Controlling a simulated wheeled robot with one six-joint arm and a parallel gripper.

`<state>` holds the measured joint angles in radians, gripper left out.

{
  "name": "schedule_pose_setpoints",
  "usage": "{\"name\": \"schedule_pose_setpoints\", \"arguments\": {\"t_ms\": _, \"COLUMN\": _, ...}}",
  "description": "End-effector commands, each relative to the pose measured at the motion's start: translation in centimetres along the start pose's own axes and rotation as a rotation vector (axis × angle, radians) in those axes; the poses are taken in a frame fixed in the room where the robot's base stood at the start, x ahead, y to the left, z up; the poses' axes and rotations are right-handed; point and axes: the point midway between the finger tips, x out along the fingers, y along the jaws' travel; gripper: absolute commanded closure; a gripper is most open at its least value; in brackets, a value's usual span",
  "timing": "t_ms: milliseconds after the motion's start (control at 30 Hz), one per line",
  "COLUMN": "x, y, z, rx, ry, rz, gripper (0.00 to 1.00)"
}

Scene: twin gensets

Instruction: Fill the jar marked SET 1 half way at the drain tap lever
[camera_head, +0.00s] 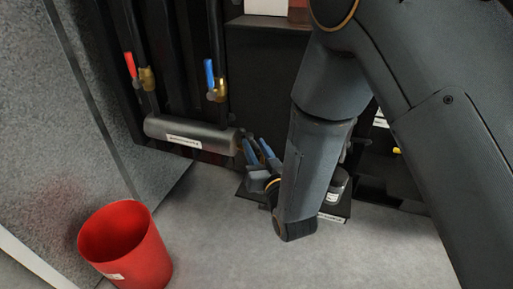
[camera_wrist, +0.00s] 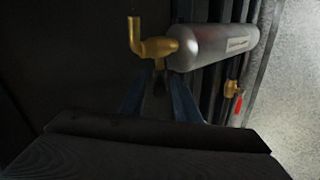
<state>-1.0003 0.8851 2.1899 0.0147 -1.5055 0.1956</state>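My gripper (camera_head: 258,146) has two blue fingers reaching up to the right end of a grey cylinder (camera_head: 190,134). In the wrist view the fingers (camera_wrist: 160,84) stand apart, with no jar between them. A brass drain tap (camera_wrist: 155,46) with a bent spout sits on the cylinder's end, just beyond the fingertips. A small brass part of it lies in line with the finger gap; I cannot tell whether the fingers touch it. A jar (camera_head: 336,187) stands partly behind my arm on a dark tray (camera_head: 335,211). Its marking and contents are unreadable.
A red-handled valve (camera_head: 133,68) and a blue-handled valve (camera_head: 211,76) sit on pipes above the cylinder. The red one also shows in the wrist view (camera_wrist: 236,104). A red bucket (camera_head: 127,247) stands at lower left. The grey floor (camera_head: 225,245) between is clear.

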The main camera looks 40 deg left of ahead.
Motion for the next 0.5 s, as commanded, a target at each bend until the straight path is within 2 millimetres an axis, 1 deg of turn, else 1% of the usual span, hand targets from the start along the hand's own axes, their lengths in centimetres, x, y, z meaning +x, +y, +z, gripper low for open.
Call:
{"name": "schedule_pose_setpoints", "arguments": {"t_ms": 333, "x": -0.1, "y": 0.1, "z": 0.0, "rx": 0.000, "ry": -0.001, "rz": 0.001, "gripper": 0.64}}
{"name": "schedule_pose_setpoints", "arguments": {"t_ms": 433, "x": -0.8, "y": 0.1, "z": 0.1, "rx": 0.000, "ry": -0.002, "rz": 0.001, "gripper": 0.64}}
{"name": "schedule_pose_setpoints", "arguments": {"t_ms": 500, "x": -1.8, "y": 0.1, "z": 0.1, "rx": 0.000, "ry": -0.003, "rz": 0.002, "gripper": 0.64}}
